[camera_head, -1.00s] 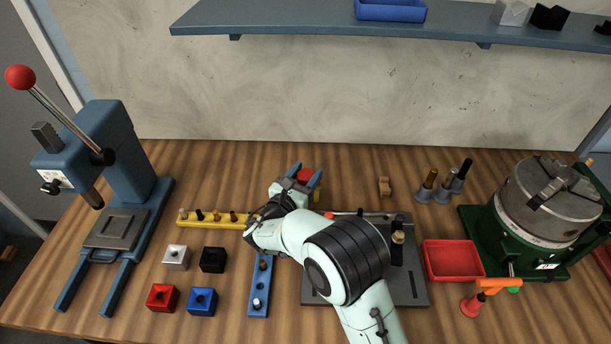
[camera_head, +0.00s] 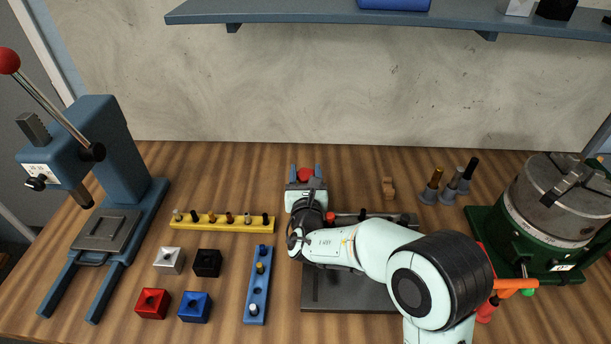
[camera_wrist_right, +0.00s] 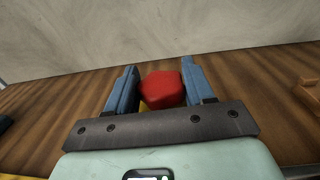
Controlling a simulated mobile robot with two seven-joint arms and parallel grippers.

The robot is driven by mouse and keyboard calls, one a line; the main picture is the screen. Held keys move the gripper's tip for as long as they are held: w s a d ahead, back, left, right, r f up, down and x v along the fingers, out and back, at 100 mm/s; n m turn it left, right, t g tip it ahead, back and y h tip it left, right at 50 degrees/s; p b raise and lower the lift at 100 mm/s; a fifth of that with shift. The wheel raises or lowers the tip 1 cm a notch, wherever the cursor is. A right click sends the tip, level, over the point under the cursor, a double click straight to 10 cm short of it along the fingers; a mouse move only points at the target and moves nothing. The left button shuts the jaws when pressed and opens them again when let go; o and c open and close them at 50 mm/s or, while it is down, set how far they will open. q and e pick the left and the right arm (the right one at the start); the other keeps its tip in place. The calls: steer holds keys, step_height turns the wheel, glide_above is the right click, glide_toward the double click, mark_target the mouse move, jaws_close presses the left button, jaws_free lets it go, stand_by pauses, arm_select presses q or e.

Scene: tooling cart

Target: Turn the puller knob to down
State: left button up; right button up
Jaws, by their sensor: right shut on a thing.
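The red puller knob (camera_head: 305,175) stands at the middle back of the wooden bench. In the right wrist view the knob (camera_wrist_right: 162,90) is a faceted red piece between two blue fingers. My right gripper (camera_head: 305,172) is shut on the knob, with one finger on either side; it also shows in the right wrist view (camera_wrist_right: 160,88). The knob's base is mostly hidden behind the gripper; a little yellow shows below it in the wrist view. I cannot make out a pointer or mark on the knob. My left gripper is not in view.
A yellow rack with pegs (camera_head: 207,224) and a blue rack (camera_head: 250,308) lie left of my arm. A dark plate (camera_head: 345,300) lies under it. A blue press (camera_head: 120,150) stands left, a green-based chuck (camera_head: 550,210) right. A small tan piece (camera_head: 388,187) lies right of the knob.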

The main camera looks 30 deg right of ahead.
mark_target(306, 173)
steer(key=o, duration=1)
step_height(306, 173, up, 20)
steer(key=p, duration=0.4)
